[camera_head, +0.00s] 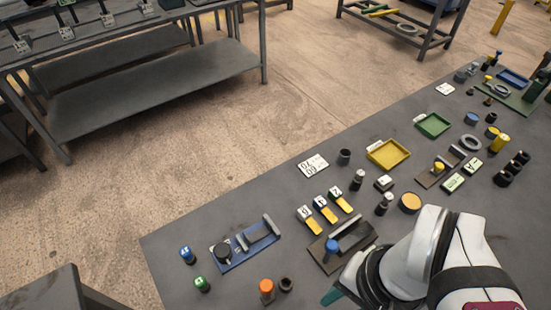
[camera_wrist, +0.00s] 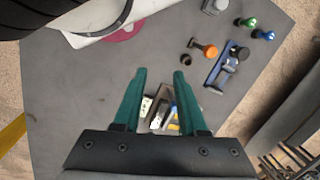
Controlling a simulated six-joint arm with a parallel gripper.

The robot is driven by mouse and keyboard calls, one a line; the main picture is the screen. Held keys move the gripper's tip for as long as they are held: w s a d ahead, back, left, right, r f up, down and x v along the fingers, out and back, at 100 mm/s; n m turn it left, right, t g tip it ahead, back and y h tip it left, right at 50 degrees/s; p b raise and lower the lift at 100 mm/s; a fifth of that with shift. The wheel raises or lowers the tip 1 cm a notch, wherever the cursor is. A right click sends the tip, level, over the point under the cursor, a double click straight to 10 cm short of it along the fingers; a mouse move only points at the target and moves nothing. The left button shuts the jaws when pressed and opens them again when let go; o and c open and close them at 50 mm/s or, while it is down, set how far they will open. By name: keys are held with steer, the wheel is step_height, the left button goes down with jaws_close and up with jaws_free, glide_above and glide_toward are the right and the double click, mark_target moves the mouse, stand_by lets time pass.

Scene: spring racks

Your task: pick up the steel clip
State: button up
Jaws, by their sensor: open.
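No part is plainly marked as the steel clip. Slim grey metal bars that could be it stand on a blue plate (camera_head: 236,262) and on a brown plate (camera_head: 326,262) with a blue knob (camera_head: 332,247). A third bar is by a brown plate farther right. My gripper (camera_wrist: 160,73) is open and empty in the wrist view, its two teal fingers apart above the table. Small dark and white-labelled pieces (camera_wrist: 147,106) show between and below the fingers. In the head view my arm covers the table at the lower right, and only a teal fingertip shows.
Yellow-handled number tags (camera_head: 325,211) lie behind the brown plate. An orange knob (camera_head: 266,287), a blue knob (camera_head: 186,254) and a green knob (camera_head: 201,283) stand near the front. A yellow tray (camera_head: 389,155) and a green tray (camera_head: 433,125) lie farther back.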

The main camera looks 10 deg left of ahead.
steer(key=w+a+r+n, duration=0.1)
steer(key=w+a+n, duration=0.1)
steer(key=w+n, duration=0.45)
steer(key=n+h, duration=0.2)
steer(key=n, duration=0.6)
glide_above(268, 222)
step_height(268, 222, down, 4)
step_height(268, 222, down, 16)
steer(key=shift+r, duration=0.1)
jaws_close()
